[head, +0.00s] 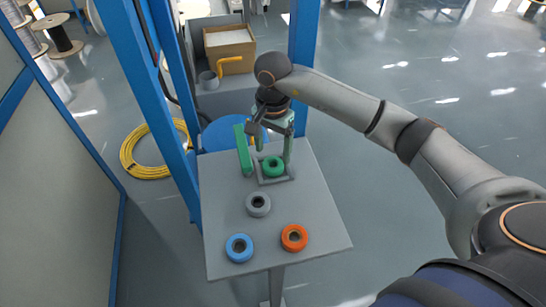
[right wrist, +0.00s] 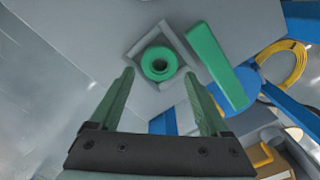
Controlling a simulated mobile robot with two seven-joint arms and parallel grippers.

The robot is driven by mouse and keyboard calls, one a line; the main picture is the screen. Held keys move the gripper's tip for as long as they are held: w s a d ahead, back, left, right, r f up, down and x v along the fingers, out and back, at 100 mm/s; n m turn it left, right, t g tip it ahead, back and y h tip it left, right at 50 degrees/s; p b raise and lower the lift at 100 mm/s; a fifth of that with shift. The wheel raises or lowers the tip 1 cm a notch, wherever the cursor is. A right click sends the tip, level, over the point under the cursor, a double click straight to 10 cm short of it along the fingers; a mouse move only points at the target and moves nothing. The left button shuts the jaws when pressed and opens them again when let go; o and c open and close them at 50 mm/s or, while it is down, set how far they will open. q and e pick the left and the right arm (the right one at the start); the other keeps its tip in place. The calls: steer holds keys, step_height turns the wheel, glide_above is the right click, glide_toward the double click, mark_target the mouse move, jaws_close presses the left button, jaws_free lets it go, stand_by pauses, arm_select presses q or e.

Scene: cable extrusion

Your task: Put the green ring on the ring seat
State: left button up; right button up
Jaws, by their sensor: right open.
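The green ring (head: 273,166) lies flat inside a square grey frame (head: 277,181) on the grey table; this frame looks like the ring seat. In the right wrist view the ring (right wrist: 160,63) sits within the frame's raised edges (right wrist: 143,41), its hole visible. My right gripper (head: 274,145) is above the ring, pointing down, with its green fingers spread apart. In the right wrist view the open gripper (right wrist: 159,76) has nothing between its fingers, and the ring shows beyond the gap between the tips. My left gripper is not in view.
A green upright slab (head: 243,150) stands close to the frame's left side. A grey ring (head: 258,204), a blue ring (head: 239,248) and an orange ring (head: 294,238) lie on the table's nearer part (head: 270,260). Blue posts (head: 150,90) rise behind and left.

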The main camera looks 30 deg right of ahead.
step_height(320, 180, up, 8)
